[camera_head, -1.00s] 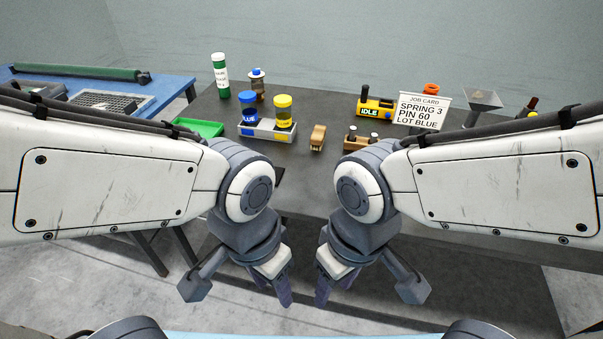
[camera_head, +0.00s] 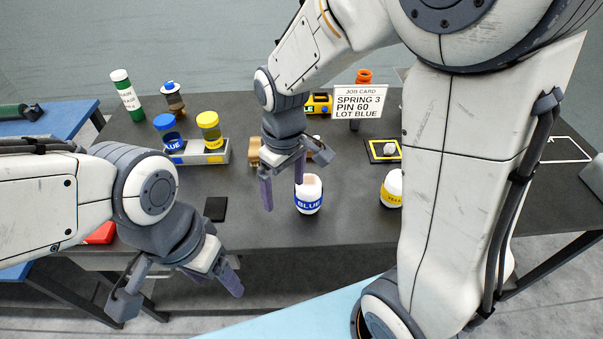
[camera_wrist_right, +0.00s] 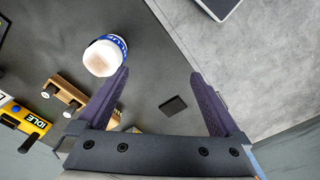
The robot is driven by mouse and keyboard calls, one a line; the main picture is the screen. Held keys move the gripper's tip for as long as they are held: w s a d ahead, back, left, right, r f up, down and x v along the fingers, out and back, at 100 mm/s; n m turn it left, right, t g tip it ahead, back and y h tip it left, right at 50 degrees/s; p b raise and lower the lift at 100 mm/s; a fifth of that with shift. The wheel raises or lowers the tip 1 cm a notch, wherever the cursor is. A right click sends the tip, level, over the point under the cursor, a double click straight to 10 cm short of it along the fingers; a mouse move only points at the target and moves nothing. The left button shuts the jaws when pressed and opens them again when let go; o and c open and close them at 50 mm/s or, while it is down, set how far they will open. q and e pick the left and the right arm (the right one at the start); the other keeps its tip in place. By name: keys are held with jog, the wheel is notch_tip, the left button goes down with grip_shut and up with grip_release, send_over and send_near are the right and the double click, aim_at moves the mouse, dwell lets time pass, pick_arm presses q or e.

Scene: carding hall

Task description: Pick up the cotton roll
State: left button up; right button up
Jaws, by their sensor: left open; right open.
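A white, rounded roll (camera_head: 309,197) with a blue BLUE label stands on the dark table, near its front edge. A similar white one with a yellow label (camera_head: 391,190) stands to its right. My right gripper (camera_head: 283,183) is open and empty, pointing down over the table just left of the blue-labelled roll. In the right wrist view this roll (camera_wrist_right: 103,58) shows its pale brownish top beside the left fingertip, outside the gap between the fingers. My left gripper (camera_head: 215,278) is open and empty, low in front of the table edge.
A grey rack (camera_head: 217,157) holds blue- and yellow-capped jars. The job card (camera_head: 359,102) reads SPRING 3, PIN 60, LOT BLUE. A small black pad (camera_head: 215,209) lies left of my right gripper.

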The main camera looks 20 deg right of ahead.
send_over(309, 181)
jog(key=f, duration=0.3)
jog(key=shift+s+a+f+p, duration=0.1)
jog(key=shift+s+a+p, duration=0.05)
jog(key=shift+a+p, duration=0.2)
jog(key=f, duration=0.4)
jog(key=shift+w+d+f+p, duration=0.2)
jog(key=shift+d+f+p, duration=0.1)
jog(key=shift+d+f, duration=0.05)
jog(key=shift+f+p, duration=0.35)
jog(key=shift+f, duration=0.6)
notch_tip(309, 181, down, 4)
jog(key=shift+f+p, duration=0.1)
jog(key=shift+p, duration=0.35)
jog(key=shift+c, duration=0.3)
jog(key=c, duration=1)
